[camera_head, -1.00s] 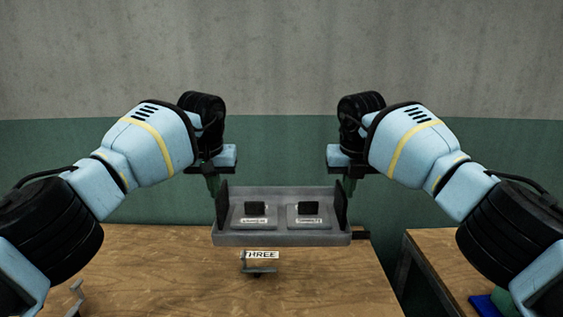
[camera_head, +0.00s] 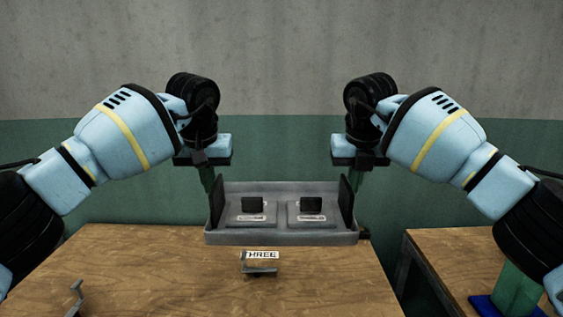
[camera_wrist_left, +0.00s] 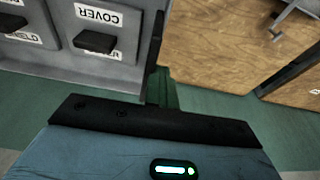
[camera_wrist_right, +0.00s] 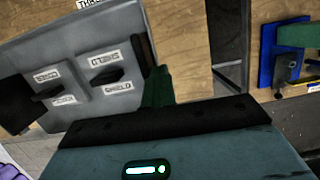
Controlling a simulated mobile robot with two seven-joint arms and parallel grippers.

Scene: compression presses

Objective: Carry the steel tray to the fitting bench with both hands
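The steel tray (camera_head: 280,238) is a grey shallow box with tall dark end plates, and it hangs level between my two grippers, above the wooden table's far edge. It carries two grey plates with black knobs, labelled COVER (camera_wrist_left: 97,42) and SHIELD (camera_wrist_right: 108,75). My left gripper (camera_head: 208,183) is at the tray's left end, with a green finger against the dark plate in the left wrist view. My right gripper (camera_head: 356,182) is at the right end in the same way. Both look shut on the tray's ends. Their far fingers are mostly hidden.
The wooden table (camera_head: 150,265) is in front, with a sign reading THREE (camera_head: 262,256) on a small stand and a metal bracket (camera_head: 76,298). A second wooden table (camera_head: 440,255) stands right, across a gap, holding a blue base (camera_wrist_right: 267,52) with a green part.

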